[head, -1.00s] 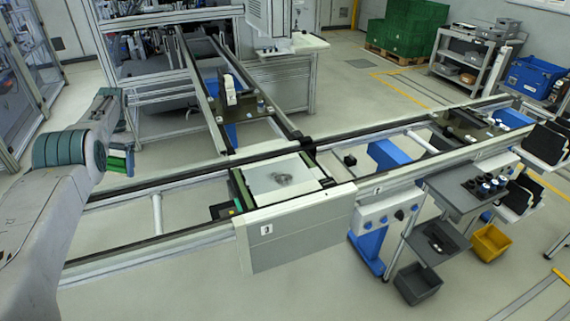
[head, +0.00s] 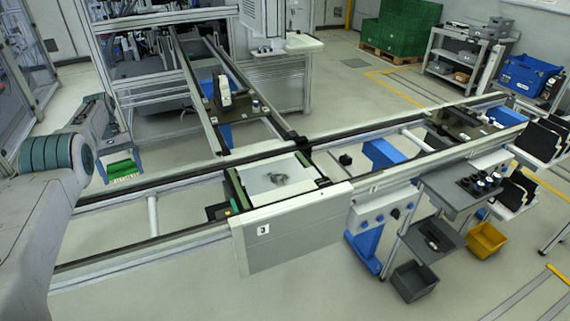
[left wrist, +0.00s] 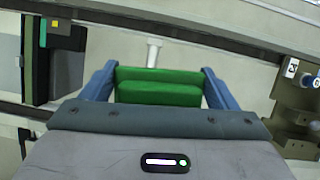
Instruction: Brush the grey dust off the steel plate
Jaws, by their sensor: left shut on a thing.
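The steel plate (head: 255,182) lies flat on a carrier on the conveyor, mid-picture in the head view. A small patch of grey dust (head: 278,179) lies near its middle. My left gripper (head: 121,166) is shut on a green brush (head: 124,172) with pale bristles pointing down. It holds the brush in the air, left of the plate and well apart from it. In the left wrist view, the green brush (left wrist: 158,92) sits between the blue fingers of my gripper (left wrist: 157,78); its bristles are hidden there. My right gripper is not in view.
The conveyor rails (head: 150,240) run under and beside the plate. A white panel marked 3 (head: 290,235) stands along the near side. A second rail line (head: 205,100) runs to the back. A grey shelf cart (head: 450,195) with dark cups stands right.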

